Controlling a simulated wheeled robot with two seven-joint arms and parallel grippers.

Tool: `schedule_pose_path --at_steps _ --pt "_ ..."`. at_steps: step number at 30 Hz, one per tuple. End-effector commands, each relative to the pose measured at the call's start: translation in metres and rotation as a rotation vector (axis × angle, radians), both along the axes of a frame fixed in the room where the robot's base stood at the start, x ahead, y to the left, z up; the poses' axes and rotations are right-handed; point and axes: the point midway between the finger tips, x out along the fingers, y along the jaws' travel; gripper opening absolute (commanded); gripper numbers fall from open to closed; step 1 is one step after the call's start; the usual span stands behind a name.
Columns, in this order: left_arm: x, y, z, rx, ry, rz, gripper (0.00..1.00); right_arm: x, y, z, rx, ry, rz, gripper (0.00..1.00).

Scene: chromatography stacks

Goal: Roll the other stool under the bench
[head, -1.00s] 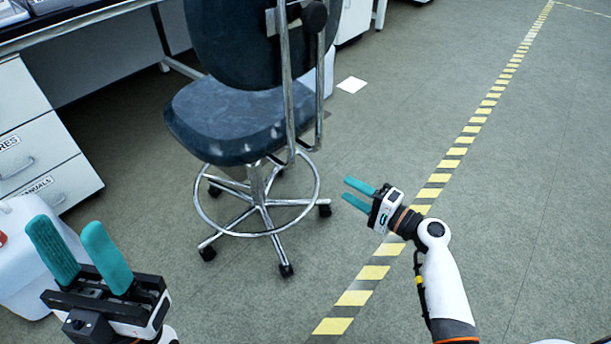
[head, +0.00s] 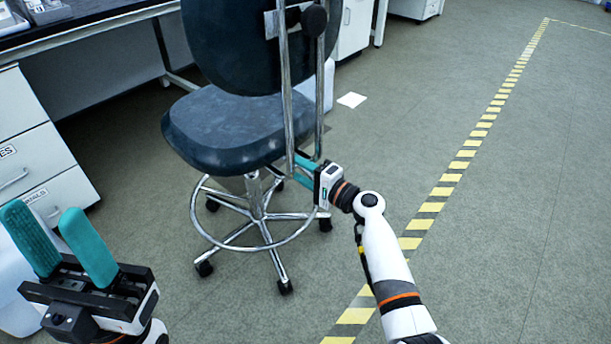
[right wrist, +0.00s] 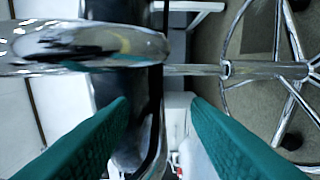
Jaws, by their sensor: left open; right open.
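The stool (head: 225,125) has a dark blue seat and backrest, a chrome back frame, a foot ring and a base on castors. It stands upright on the floor in front of the bench (head: 95,25). My right gripper (head: 303,170) is open at the chrome back frame, near the seat's right edge. In the right wrist view its teal fingers (right wrist: 160,125) are apart, with chrome tubing (right wrist: 85,45) ahead of them. I cannot tell whether they touch it. My left gripper (head: 62,245) is open and empty at the lower left, apart from the stool.
White drawers (head: 40,150) stand under the bench at left, with a white container (head: 15,300) in front. Another white container is partly hidden behind the stool. A white sheet (head: 351,100) lies on the floor. Floor right of the striped tape (head: 432,207) is clear.

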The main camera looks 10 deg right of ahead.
Motion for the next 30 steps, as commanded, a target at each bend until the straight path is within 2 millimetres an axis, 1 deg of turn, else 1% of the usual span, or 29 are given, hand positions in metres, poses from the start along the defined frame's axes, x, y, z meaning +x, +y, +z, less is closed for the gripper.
schedule_pose_path --at_steps 5,6,8,12,14,30 --pt "0.0000 0.0000 0.0006 0.000 -0.001 0.000 0.44 0.0001 0.0002 0.0002 0.000 0.000 0.000 0.44" --pt "0.0000 0.0000 0.0006 0.000 -0.001 0.000 0.44 0.0000 0.0001 0.0001 0.000 0.000 0.000 0.42" --pt "-0.0002 -0.0001 0.0006 0.000 -0.001 0.000 0.44 -0.0001 0.0001 0.0001 -0.001 0.001 0.000 0.32" --pt "-0.0002 -0.0001 0.0006 0.000 -0.001 0.000 0.44 -0.0002 0.0000 -0.0001 -0.001 0.001 0.000 0.09" --pt "-0.0002 -0.0001 0.0006 0.000 -0.001 0.000 0.44 -0.0002 0.0000 -0.0003 -0.001 0.001 0.000 0.00" --pt "-0.0002 0.0000 0.0001 -0.001 0.000 -0.001 0.44 -0.0008 -0.0003 -0.0021 -0.002 0.003 0.000 0.00"
